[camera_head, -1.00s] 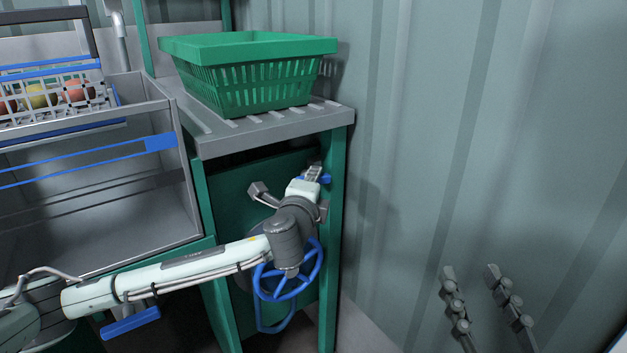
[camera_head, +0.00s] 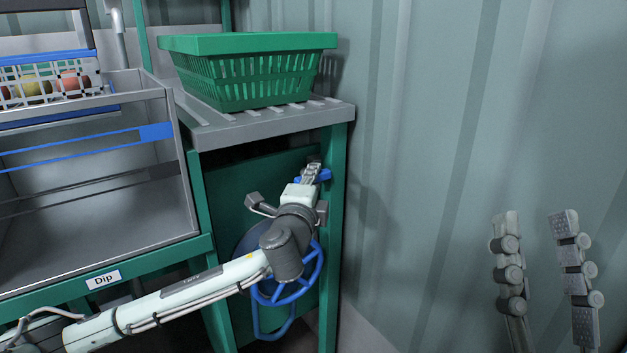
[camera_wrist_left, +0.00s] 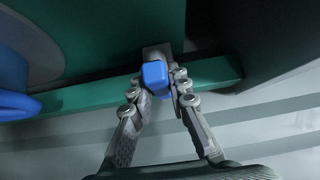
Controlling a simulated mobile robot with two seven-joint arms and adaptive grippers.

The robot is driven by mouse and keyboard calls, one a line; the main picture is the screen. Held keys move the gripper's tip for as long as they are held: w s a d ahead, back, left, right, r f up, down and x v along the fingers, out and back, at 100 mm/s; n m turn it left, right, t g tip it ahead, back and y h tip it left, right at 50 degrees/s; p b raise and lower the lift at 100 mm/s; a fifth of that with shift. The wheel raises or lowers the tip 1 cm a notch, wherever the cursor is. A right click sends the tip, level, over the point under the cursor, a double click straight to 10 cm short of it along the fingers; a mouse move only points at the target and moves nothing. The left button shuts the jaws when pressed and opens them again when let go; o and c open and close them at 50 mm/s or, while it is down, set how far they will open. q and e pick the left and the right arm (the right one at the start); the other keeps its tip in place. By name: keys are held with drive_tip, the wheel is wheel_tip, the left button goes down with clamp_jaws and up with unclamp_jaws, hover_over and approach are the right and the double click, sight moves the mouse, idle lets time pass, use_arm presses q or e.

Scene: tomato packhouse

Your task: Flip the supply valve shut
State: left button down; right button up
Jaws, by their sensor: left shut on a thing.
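The supply valve's blue handle (camera_head: 325,175) shows at the upper right of a green panel under the shelf. In the left wrist view it is a blue block (camera_wrist_left: 154,74) in front of a grey mount. My left gripper (camera_head: 312,172) reaches it from the left. Its two fingers (camera_wrist_left: 158,88) are shut on the handle, one on each side, and partly hide it in the head view. My right gripper (camera_head: 541,232) is at the right, in front of the wall, with its fingers apart and nothing between them.
A blue handwheel (camera_head: 290,288) sits just below my left wrist. A green basket (camera_head: 250,42) stands on the slatted shelf (camera_head: 270,128) above. A green post (camera_head: 333,240) is close on the right. A grey basin (camera_head: 90,240) labelled "Dip" is at the left.

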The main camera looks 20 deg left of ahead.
use_arm(q)
drive_tip(key=c, duration=1.4)
unclamp_jaws()
drive_tip(key=shift+c, duration=0.2)
drive_tip(key=s+d, duration=0.1)
drive_tip(key=s, duration=1.1)
drive_tip(key=shift+d, duration=0.2)
drive_tip(key=shift+f, duration=0.1)
